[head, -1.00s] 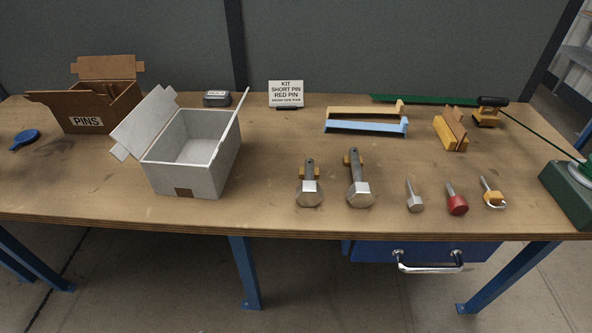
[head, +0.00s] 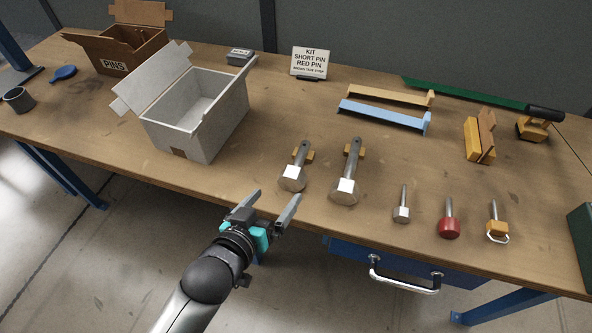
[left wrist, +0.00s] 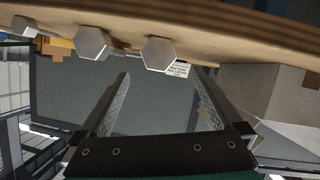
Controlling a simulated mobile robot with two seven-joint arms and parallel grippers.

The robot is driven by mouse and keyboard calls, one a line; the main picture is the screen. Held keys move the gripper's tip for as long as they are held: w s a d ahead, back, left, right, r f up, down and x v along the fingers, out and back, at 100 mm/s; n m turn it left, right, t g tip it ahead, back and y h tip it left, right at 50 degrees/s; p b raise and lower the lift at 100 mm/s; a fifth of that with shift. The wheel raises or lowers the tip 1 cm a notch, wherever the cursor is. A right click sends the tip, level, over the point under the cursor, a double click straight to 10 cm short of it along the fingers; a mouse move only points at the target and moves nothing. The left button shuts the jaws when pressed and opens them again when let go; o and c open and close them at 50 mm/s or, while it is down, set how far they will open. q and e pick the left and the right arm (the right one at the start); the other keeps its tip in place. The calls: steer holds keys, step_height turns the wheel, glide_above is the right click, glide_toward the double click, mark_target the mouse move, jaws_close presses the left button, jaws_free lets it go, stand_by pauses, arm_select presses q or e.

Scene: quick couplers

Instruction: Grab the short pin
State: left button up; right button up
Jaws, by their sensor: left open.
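Two large grey pins with hex heads lie on yellow rests near the front edge. The left one (head: 293,179) looks shorter than the right one (head: 345,187). My left gripper (head: 272,203) is open and empty, just off the table's front edge, in front of the left large pin. In the left wrist view that pin's hex head (left wrist: 158,53) shows beyond and between the open fingers (left wrist: 161,82). My right gripper is out of view.
A red-headed pin (head: 449,227) and a yellow-headed pin (head: 497,229) are at the right. An open white box (head: 178,137) stands left of the pins. A kit sign (head: 310,62) names short pin and red pin.

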mark_target(287, 180)
arm_select(q)
steer(key=x, duration=0.4)
steer(key=shift+w+b, duration=0.1)
steer(key=shift+b, duration=0.3)
steer(key=shift+w+d+f, duration=0.25)
steer(key=shift+w+d, duration=0.05)
steer(key=shift+w, duration=0.25)
steer(key=shift+r+b+x, duration=0.2)
steer(key=shift+b+x, duration=0.5)
steer(key=shift+x, duration=1.75)
steer(key=shift+w, duration=0.15)
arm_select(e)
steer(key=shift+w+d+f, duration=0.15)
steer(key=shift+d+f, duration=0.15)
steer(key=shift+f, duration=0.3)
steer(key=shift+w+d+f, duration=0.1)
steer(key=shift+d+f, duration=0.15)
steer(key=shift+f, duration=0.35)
arm_select(q)
steer(key=shift+c, duration=0.2)
steer(key=shift+a, duration=0.1)
jaws_close()
steer(key=shift+r, duration=0.15)
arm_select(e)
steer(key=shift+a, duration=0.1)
